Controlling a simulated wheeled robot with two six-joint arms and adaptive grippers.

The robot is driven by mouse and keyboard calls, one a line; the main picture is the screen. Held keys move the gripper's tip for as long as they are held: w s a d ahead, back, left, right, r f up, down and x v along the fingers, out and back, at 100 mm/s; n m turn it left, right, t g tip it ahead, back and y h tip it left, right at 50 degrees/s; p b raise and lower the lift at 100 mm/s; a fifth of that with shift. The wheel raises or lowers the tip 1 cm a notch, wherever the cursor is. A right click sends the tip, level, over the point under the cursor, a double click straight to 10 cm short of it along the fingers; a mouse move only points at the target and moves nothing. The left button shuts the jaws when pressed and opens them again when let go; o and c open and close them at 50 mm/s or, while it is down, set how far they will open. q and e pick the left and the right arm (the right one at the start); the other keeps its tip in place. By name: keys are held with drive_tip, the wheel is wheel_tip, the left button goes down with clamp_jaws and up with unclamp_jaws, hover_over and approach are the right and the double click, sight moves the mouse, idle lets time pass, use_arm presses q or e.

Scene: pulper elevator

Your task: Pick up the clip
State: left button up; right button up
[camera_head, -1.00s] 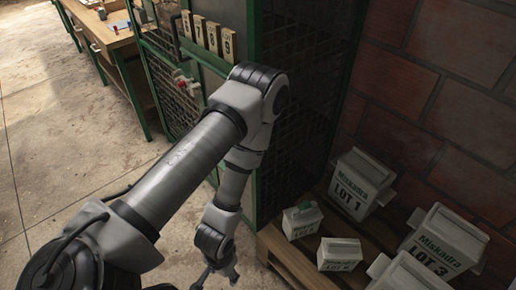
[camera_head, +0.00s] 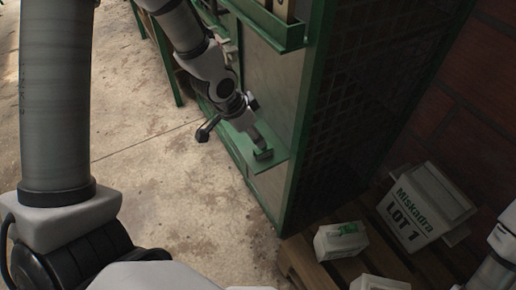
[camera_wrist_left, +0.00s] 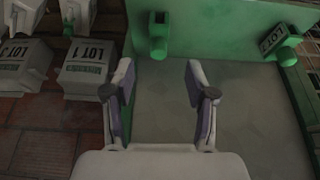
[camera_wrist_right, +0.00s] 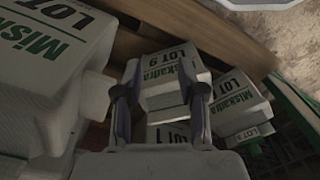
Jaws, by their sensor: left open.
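A small green clip-like piece (camera_wrist_left: 158,38) with a dark end stands at the edge of a green ledge in the left wrist view, ahead of my left gripper (camera_wrist_left: 160,82). Those fingers are spread with nothing between them. In the head view the left gripper (camera_head: 256,138) is over the green ledge (camera_head: 275,168), beside a small dark green piece (camera_head: 263,155), partly hiding it; contact is unclear. Another green clip-like piece (camera_head: 347,229) lies on a small white box. My right gripper (camera_wrist_right: 162,98) is open, with boxes beyond its fingers.
A green mesh cabinet (camera_head: 335,110) stands behind the ledge. White Miskadra boxes, including LOT 1 (camera_head: 422,207), sit on a wooden pallet (camera_head: 300,262) at right. A brick wall (camera_head: 485,130) closes that side. The concrete floor (camera_head: 160,185) is clear.

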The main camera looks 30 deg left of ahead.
sight(263, 149)
use_arm(q)
drive_tip(key=x, duration=0.7)
drive_tip(key=shift+d+f, duration=0.15)
drive_tip(key=shift+f, duration=0.1)
drive_tip(key=c, duration=1)
